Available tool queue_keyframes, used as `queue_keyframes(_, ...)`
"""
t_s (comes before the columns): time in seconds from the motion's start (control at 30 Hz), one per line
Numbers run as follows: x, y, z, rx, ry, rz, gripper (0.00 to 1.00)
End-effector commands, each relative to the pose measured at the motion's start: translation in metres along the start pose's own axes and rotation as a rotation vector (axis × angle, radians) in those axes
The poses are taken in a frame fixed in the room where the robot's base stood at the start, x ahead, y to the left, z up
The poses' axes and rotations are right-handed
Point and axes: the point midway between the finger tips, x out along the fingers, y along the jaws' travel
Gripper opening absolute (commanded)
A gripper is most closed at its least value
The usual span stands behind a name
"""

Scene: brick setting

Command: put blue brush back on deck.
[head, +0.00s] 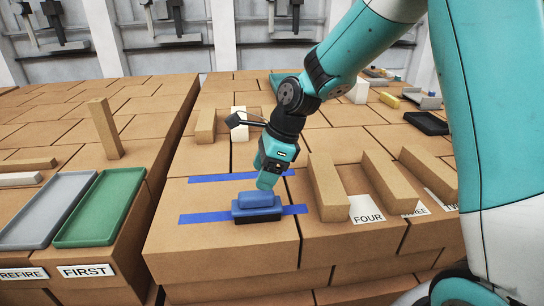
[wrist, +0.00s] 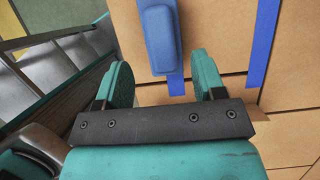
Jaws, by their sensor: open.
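The blue brush (head: 259,199), a rounded blue handle over a darker blue and black base, lies on the tan brick top at the near blue tape strip (head: 205,217). It seems level. My gripper (head: 268,183) is just above and behind it, pointing down. In the wrist view the open fingers (wrist: 164,80) are apart and empty, and the brush (wrist: 160,38) lies ahead of the gap between them, partly cut off by the frame's top edge. Whether a finger touches the brush, I cannot tell.
A far blue tape strip (head: 215,178) runs behind the brush. Green (head: 100,207) and grey (head: 45,210) trays lie to the left beyond a gap. The brick top in front of the brush is clear.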

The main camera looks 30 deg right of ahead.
Motion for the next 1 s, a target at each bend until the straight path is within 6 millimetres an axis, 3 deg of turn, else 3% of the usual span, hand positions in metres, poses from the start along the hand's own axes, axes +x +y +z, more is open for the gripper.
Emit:
queue_keyframes(0.2,-0.042,-0.001,0.000,0.001,-0.001,-0.003,0.63)
queue_keyframes(0.37,-0.057,0.000,0.001,-0.008,-0.001,-0.001,0.63)
queue_keyframes(0.47,-0.062,0.011,0.005,-0.102,0.001,0.006,0.63)
queue_keyframes(0.57,-0.067,0.037,0.017,-0.347,0.001,0.017,0.63)
queue_keyframes(0.73,-0.075,0.107,0.034,-1.009,-0.012,0.051,0.63)
queue_keyframes(0.9,-0.079,0.177,0.035,-1.694,-0.046,0.082,0.63)
queue_keyframes(1.0,-0.080,0.209,0.030,-2.026,-0.072,0.094,0.63)
